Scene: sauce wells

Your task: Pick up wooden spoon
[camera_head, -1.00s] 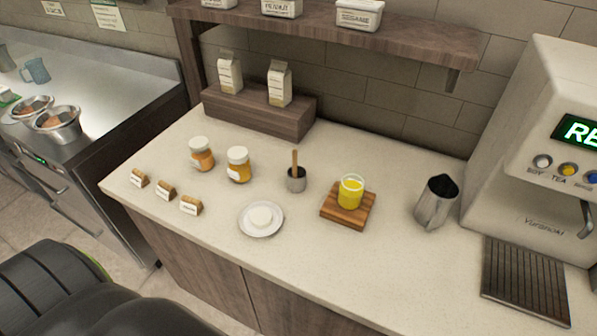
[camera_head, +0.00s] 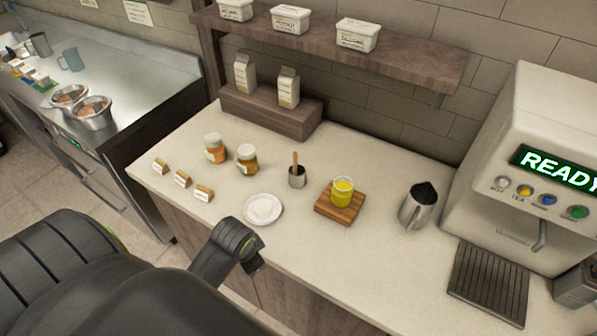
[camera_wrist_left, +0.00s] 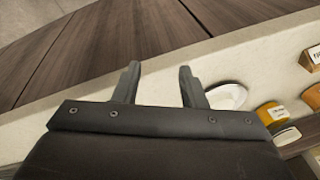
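My right gripper is not in view.
A white plate (camera_head: 276,218) with a round white item, two jars (camera_head: 215,149) and small labelled blocks (camera_head: 182,179) lie left of the cup. A yellow-filled glass (camera_head: 342,192) on a wooden board (camera_head: 324,209), a metal pitcher (camera_head: 412,212) and a coffee machine (camera_head: 480,205) stand right.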

